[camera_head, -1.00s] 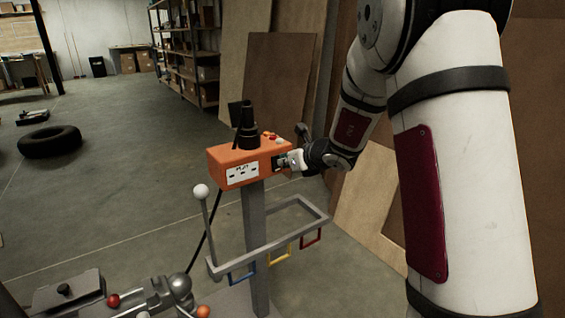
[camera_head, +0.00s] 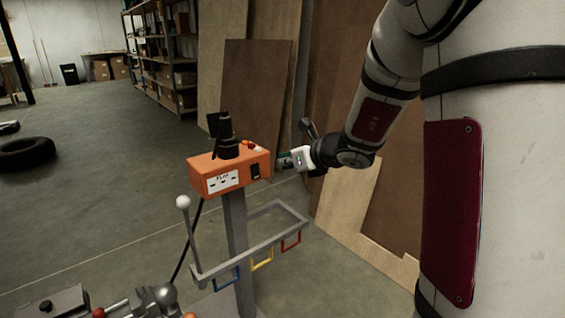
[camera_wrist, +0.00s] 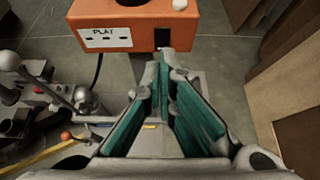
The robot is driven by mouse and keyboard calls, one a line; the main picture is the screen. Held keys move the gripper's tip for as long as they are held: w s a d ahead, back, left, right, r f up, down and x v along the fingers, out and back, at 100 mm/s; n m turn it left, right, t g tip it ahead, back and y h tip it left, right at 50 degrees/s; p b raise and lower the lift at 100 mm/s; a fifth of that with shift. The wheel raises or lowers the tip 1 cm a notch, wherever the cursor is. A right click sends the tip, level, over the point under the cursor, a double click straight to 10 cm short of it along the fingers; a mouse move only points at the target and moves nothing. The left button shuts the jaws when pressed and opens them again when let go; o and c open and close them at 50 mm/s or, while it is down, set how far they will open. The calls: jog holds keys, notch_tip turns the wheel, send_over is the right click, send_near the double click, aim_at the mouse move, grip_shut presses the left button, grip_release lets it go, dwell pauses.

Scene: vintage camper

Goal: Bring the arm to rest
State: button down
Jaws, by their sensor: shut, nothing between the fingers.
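My gripper (camera_head: 284,161) is just right of the orange box (camera_head: 208,175) in the head view, with a small gap between them. In the wrist view its green-padded fingers (camera_wrist: 163,58) come together at the tips, shut and empty. The orange box also shows at the top of the wrist view (camera_wrist: 120,33), with a white "PLAY" label and a black slot in front of the fingertips. My arm reaches in from the right of the head view.
The box stands on a grey post (camera_head: 238,250) with a rail carrying blue, yellow and red loops. A white-knobbed lever (camera_head: 183,202) stands at its left. Wooden boards (camera_head: 255,90) lean behind. A tire (camera_head: 26,152) lies on open floor at far left.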

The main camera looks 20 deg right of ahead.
dwell(0.4)
jog(key=s+a+r+n+g+y, duration=0.3)
jog(key=s+a+r+n, duration=0.1)
jog(key=s+a+n, duration=0.45)
jog(key=s+a+r+n+g+y, duration=0.2)
jog(key=s+a+r+n+y, duration=0.1)
jog(key=s+a+n, duration=0.55)
jog(key=s+a+f+n+g+h, duration=0.1)
jog(key=s+f+n+g+h, duration=0.15)
jog(key=s+n, duration=0.45)
jog(key=s+f+n+g+h, duration=0.1)
jog(key=s+n+g, duration=0.2)
jog(key=s, duration=0.7)
jog(key=s+d+f+n+h, duration=0.2)
jog(key=s+d+n+h, duration=0.4)
jog(key=s+d, duration=0.3)
notch_tip(320, 180, up, 21)
jog(key=a+t+p, duration=0.1)
jog(key=t+p, duration=0.1)
jog(key=p, duration=1.7)
jog(key=shift+s+a+r+t+p, duration=0.15)
jog(key=shift+s+r+t+p, duration=0.05)
jog(key=shift+s+t+p, duration=0.15)
